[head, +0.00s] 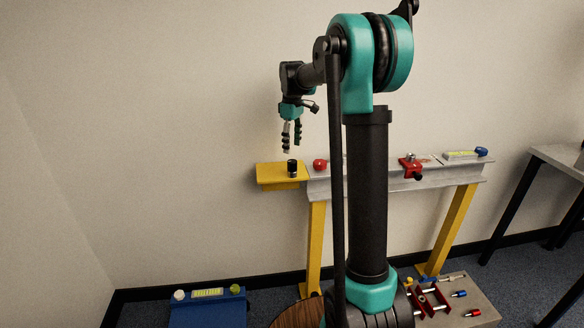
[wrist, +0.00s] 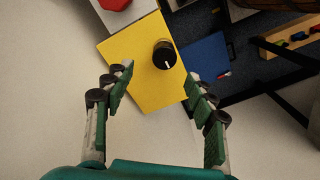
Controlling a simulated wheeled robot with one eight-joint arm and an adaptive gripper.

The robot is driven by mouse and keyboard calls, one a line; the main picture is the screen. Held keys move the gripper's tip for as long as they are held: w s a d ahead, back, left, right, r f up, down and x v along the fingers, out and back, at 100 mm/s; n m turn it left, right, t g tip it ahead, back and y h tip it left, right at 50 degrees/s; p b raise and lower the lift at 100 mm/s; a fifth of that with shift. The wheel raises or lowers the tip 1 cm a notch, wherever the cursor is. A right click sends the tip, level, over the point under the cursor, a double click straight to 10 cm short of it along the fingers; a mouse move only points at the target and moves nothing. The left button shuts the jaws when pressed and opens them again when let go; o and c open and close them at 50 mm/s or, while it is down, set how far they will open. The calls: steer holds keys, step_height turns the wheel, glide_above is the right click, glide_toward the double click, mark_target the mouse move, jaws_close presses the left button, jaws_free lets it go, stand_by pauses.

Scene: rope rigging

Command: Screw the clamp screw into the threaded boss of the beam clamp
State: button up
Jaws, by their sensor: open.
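A black cylinder (head: 292,168) with a pale band stands upright on the yellow shelf (head: 270,177) at the beam's left end. It looks like the clamp screw, though no thread shows. In the wrist view the black cylinder (wrist: 164,55) has a white mark on top and stands on the yellow shelf (wrist: 160,95). My gripper (head: 291,150) is open and empty above the shelf, fingers down. In the wrist view my gripper (wrist: 160,74) has its fingers apart, with the cylinder just beyond the gap between them. The red clamp (head: 409,164) sits on the beam, right of my column; its threaded boss cannot be made out.
A red knob-like thing (head: 320,164) sits on the grey beam (head: 456,177) near the shelf. A blue case (head: 207,306) and a low table (head: 480,299) with red parts stand below.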

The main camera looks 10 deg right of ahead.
mark_target(292, 161)
step_height(292, 161, down, 3)
steer(key=shift+r, duration=0.1)
steer(key=shift+s+f, duration=0.2)
steer(key=shift+f, duration=1.15)
steer(key=shift+s+f, duration=0.2)
steer(key=shift+f, duration=1.1)
steer(key=c, duration=1.3)
